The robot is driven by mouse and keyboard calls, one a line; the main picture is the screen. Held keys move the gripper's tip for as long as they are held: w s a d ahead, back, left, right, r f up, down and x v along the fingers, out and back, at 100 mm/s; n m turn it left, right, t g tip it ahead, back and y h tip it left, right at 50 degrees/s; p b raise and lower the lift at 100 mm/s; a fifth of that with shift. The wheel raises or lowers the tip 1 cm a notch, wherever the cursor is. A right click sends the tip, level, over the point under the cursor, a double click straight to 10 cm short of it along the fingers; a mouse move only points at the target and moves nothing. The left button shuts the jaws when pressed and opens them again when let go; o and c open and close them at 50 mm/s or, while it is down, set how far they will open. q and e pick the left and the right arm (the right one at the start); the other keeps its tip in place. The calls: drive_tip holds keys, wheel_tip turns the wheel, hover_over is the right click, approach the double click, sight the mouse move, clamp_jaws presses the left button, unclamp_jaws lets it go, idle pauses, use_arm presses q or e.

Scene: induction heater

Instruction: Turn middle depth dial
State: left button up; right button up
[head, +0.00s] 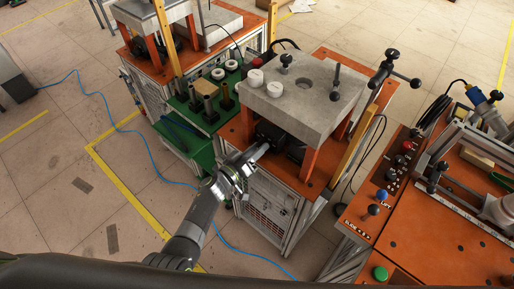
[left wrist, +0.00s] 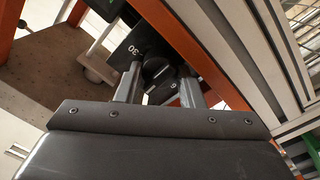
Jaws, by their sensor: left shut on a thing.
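The dial (left wrist: 154,68) is a round black knob on a black plate (left wrist: 133,48) with white numbers, "30" among them, in the left wrist view. My left gripper (left wrist: 161,82) has one finger on each side of the knob and is shut on it. In the head view, my left gripper (head: 262,150) reaches under the grey block of the middle machine, at its dark unit (head: 287,147). The knob is too small and covered to make out there. My right gripper is not in view.
The thick grey block (head: 315,98) stands on orange supports just above my left gripper. An orange bench (head: 440,235) with buttons and levers is at right. A green shelf (head: 185,155) stands left of the machine. A blue cable (head: 105,100) runs over open floor.

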use_arm(q)
drive_tip(key=o, duration=1)
drive_tip(key=shift+f, duration=0.15)
